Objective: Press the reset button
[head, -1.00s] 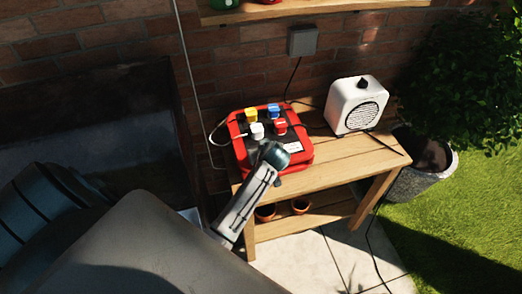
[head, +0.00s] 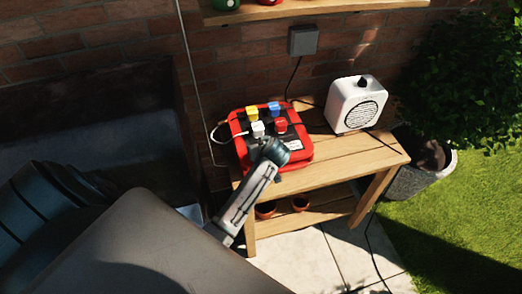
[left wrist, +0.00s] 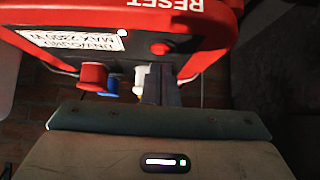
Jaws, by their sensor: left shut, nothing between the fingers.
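The red power box (head: 240,146) lies on the wooden table in the head view, with yellow, blue, white and red plugs in its dark top. In the left wrist view the red box (left wrist: 225,15) shows up close and upside down, with the word RESET. A round dark red button (left wrist: 160,48) sits by that word. My left gripper (head: 268,146) is over the box's near part in the head view; its tips are hard to make out there. In the left wrist view its fingers (left wrist: 162,72) are shut and empty, just below the button in the picture; contact cannot be told.
The red plug (left wrist: 93,77) and white plug (head: 257,129) stand close to my fingers. A white radio (head: 356,105) stands on the wooden table (head: 345,155) to the right. A white cable (head: 218,131) loops at the box's left. A brick wall is behind.

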